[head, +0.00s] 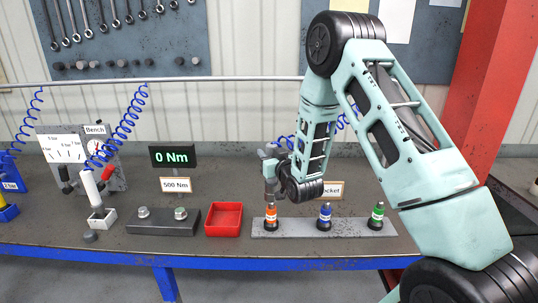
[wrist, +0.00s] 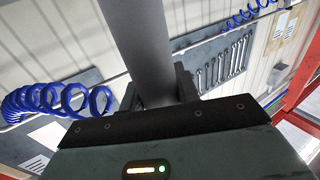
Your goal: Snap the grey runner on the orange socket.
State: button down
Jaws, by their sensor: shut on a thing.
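The grey runner (head: 270,187) stands upright at the left end of the socket rail, with its lower end right at the top of the orange socket (head: 271,215). I cannot tell whether it is seated on the socket or just above it. My gripper (head: 279,166) is shut on the runner; the arm hides part of both. In the wrist view the runner's grey body (wrist: 146,50) passes between the two dark fingers of my gripper (wrist: 158,92). The wrist view does not show the socket.
The grey rail (head: 300,229) also holds a blue socket (head: 324,216) and a green socket (head: 377,214). A red tray (head: 224,232) and a dark block with bolts (head: 161,228) are to the left. A 0 Nm display (head: 173,156) stands behind. Blue coiled hoses (head: 118,135) hang over the bench.

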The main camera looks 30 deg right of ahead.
jog(key=shift+f+b, duration=1.95)
jog(key=shift+b, duration=0.3)
jog(key=c, duration=0.9)
grip_release()
jog(key=shift+c, duration=0.2)
jog(key=shift+f, duration=0.1)
